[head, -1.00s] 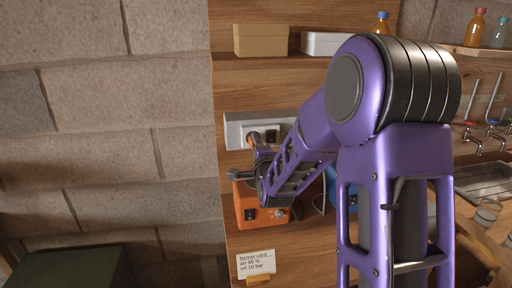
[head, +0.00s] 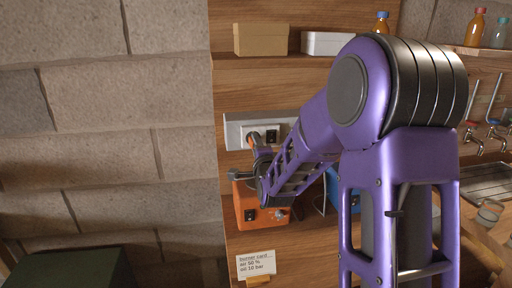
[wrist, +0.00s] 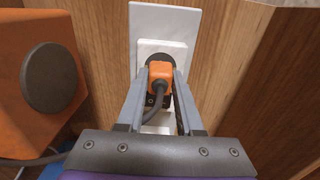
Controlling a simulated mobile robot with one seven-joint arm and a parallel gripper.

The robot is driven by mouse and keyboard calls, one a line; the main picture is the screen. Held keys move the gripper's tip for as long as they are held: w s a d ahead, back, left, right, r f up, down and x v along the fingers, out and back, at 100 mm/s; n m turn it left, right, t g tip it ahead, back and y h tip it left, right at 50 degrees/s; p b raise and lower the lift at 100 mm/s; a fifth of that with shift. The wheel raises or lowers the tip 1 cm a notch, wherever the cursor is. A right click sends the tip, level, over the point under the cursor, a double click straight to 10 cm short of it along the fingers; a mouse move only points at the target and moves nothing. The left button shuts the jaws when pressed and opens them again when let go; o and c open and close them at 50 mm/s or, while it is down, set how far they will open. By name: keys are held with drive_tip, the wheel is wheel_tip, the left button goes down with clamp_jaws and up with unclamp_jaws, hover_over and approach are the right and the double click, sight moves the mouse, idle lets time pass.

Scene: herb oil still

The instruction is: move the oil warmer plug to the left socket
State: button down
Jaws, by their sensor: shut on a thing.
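The orange oil warmer plug (wrist: 160,73) with its dark cord sits between the fingers of my gripper (wrist: 158,80) in the wrist view. My gripper is shut on it. The plug is in front of the round dark socket (wrist: 155,58), the leftmost one visible on the white socket plate (head: 232,134); I cannot tell whether it is fully seated. A dark rocker switch (head: 271,135) is just right of this socket. My arm hides the right part of the plate and any socket there.
An orange box (head: 249,213) with a switch and knob is on the panel below my gripper. A blue box (head: 345,192) is partly hidden behind my arm. A shelf above bears a tan box (head: 261,40) and a white box (head: 322,43). A card (head: 256,263) hangs below.

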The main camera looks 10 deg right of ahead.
drive_tip(key=shift+w, duration=0.6)
drive_tip(key=shift+c, duration=2.4)
unclamp_jaws()
